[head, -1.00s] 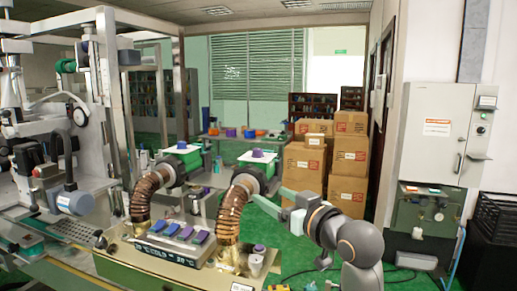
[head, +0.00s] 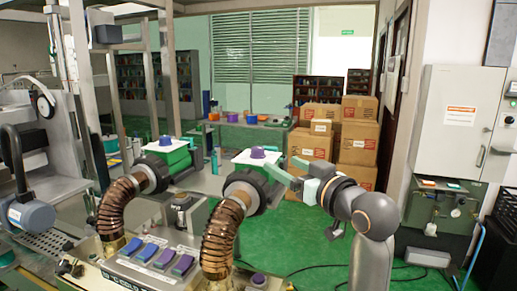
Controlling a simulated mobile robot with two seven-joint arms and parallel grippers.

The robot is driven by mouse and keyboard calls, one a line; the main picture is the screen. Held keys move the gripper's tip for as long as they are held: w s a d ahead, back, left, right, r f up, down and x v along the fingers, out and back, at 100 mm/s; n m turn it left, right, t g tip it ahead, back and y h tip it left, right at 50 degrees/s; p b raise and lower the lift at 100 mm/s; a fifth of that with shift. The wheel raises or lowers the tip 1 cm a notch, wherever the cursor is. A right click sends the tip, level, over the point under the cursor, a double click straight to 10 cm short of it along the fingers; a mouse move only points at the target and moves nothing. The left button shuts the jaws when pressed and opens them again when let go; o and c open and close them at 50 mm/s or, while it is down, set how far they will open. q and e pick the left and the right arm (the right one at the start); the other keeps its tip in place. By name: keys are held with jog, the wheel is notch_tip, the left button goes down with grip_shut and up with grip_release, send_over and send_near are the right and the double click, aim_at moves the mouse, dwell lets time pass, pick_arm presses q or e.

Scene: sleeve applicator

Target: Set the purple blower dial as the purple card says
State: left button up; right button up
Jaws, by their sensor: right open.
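A purple dial (head: 258,152) sits on the white top of a green box on the right-hand blower (head: 240,190). My right gripper (head: 283,168), with pale green fingers, is open just right of this box, slightly lower than the dial and apart from it. A bluer dial (head: 165,140) sits on a matching box on the left-hand blower. Blue, violet and purple tiles lie in a row on the front panel; the purple one (head: 184,264) is rightmost. I cannot tell whether it is the card, and no writing is readable on it. My left gripper is not in view.
Ribbed brown hoses (head: 220,238) rise from the front bench to both blowers. A small purple-topped thing (head: 258,279) stands at the bench's front. Cardboard boxes (head: 358,135) are stacked behind my right arm. Green floor (head: 310,235) is open right of the bench, with a cable across it.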

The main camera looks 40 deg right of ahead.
aim_at(261, 152)
jog(key=p+x, duration=0.2)
jog(key=x, duration=0.9)
jog(key=shift+w, duration=0.45)
grip_shut()
